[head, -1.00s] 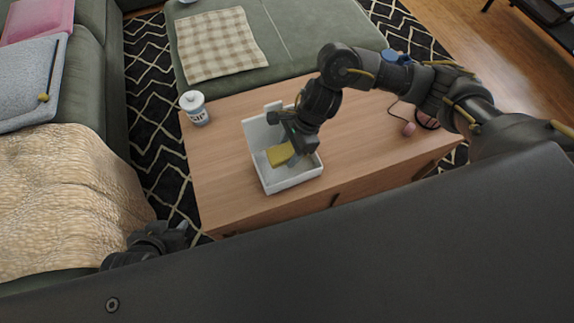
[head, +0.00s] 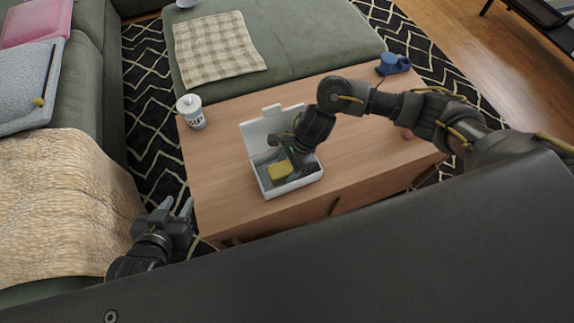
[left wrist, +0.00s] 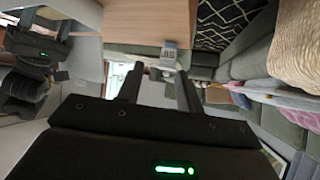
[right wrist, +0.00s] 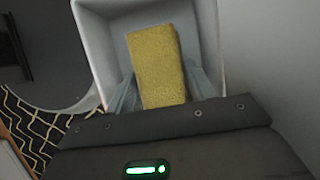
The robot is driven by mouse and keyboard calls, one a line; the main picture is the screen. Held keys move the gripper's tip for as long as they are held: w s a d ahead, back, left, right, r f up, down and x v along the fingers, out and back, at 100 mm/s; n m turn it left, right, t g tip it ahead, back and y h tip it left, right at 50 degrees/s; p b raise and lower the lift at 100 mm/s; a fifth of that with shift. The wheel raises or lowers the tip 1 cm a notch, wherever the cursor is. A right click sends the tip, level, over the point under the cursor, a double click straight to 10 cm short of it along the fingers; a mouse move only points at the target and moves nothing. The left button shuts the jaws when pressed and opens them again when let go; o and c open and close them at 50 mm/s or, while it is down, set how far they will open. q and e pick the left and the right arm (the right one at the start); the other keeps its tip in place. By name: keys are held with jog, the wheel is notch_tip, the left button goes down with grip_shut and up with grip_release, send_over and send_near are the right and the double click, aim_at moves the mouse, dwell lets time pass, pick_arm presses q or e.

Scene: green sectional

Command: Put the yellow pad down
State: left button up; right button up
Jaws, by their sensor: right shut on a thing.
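The yellow pad (head: 280,171) is inside the open white box (head: 266,189) on the wooden table. My right gripper (head: 289,165) reaches down into the box and is shut on the pad. In the right wrist view the pad (right wrist: 156,62) stands out between the two fingers, with the box's walls (right wrist: 95,45) around it. I cannot tell whether the pad touches the box floor. My left gripper (head: 180,208) is empty and open, beside the table's near left corner. Its parted fingers (left wrist: 158,88) also show in the left wrist view.
A white lidded jar (head: 191,111) stands on the table's left end. The table (head: 218,165) is clear left of the box.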

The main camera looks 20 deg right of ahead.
pick_arm(q)
jog(key=shift+w+d+r, duration=0.1)
jog(key=shift+d, duration=0.05)
pick_arm(e)
jog(key=shift+f, duration=0.1)
pick_arm(q)
jog(key=shift+w+d+r+t, duration=0.15)
jog(key=shift+r+t, duration=0.05)
jog(key=shift+t, duration=0.1)
jog(key=shift+d+r, duration=0.1)
jog(key=shift+r, duration=0.05)
pick_arm(e)
jog(key=o, duration=0.7)
jog(key=shift+c, duration=0.2)
pick_arm(q)
jog(key=s+a+f+n+g+y+p, duration=0.1)
jog(key=s+a+f+g+y+p, duration=0.1)
jog(key=s+a+f+g, duration=0.3)
jog(key=shift+s+a+f+y, duration=0.2)
jog(key=shift+s+a+y, duration=0.1)
jog(key=shift+s+a, duration=0.3)
pick_arm(e)
jog(key=v, duration=1.2)
pick_arm(q)
jog(key=shift+s+d, duration=0.1)
jog(key=shift+d, duration=0.05)
